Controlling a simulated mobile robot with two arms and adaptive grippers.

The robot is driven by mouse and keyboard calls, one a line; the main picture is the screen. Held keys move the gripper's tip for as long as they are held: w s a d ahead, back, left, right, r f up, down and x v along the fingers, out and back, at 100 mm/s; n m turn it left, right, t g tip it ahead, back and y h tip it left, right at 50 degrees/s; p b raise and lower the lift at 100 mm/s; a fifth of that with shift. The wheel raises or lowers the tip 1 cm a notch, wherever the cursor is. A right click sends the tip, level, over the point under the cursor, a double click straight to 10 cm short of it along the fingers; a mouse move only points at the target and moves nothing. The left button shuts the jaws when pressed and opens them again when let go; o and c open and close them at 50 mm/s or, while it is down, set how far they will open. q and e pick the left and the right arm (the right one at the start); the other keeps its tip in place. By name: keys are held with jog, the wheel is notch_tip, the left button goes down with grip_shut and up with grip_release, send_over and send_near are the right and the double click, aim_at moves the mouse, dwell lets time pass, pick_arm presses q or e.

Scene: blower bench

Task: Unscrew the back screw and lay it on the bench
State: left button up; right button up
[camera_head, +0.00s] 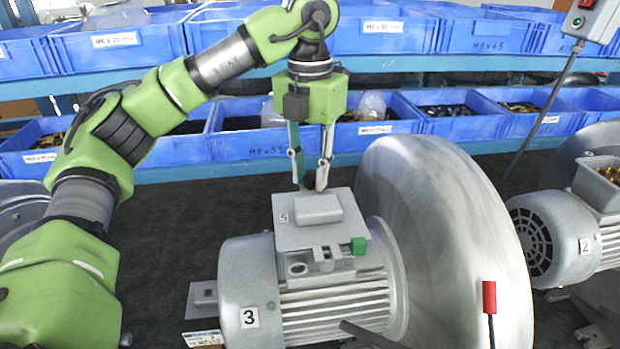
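The grey blower motor (330,308), labelled 3, stands on the dark bench (180,220), with a large round blower housing (440,235) on its right. A light grey terminal box (290,236), labelled 5, sits on top of it, with a raised block and a small green piece (358,246) at its front. My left gripper (312,186) points down at the back edge of the box. Its fingers converge, with their tips close together. Whether they grip anything is too small to tell. I cannot make out the back screw; the fingertips cover that spot. My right gripper is out of view.
Blue bins (255,138) of small parts stand on shelves behind the bench. Another motor (555,235), labelled 2, stands at the right. A red-ended thin rod (489,297) stands before the housing.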

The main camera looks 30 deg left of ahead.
pick_arm(q)
jog(key=m+p, duration=0.1)
jog(key=m, duration=0.5)
jog(key=m+p, duration=0.1)
jog(key=m, duration=0.4)
jog(key=shift+m, duration=0.3)
jog(key=m, duration=0.5)
jog(key=shift+p, duration=0.4)
jog(key=m, duration=0.5)
jog(key=shift+m, duration=0.3)
grip_shut()
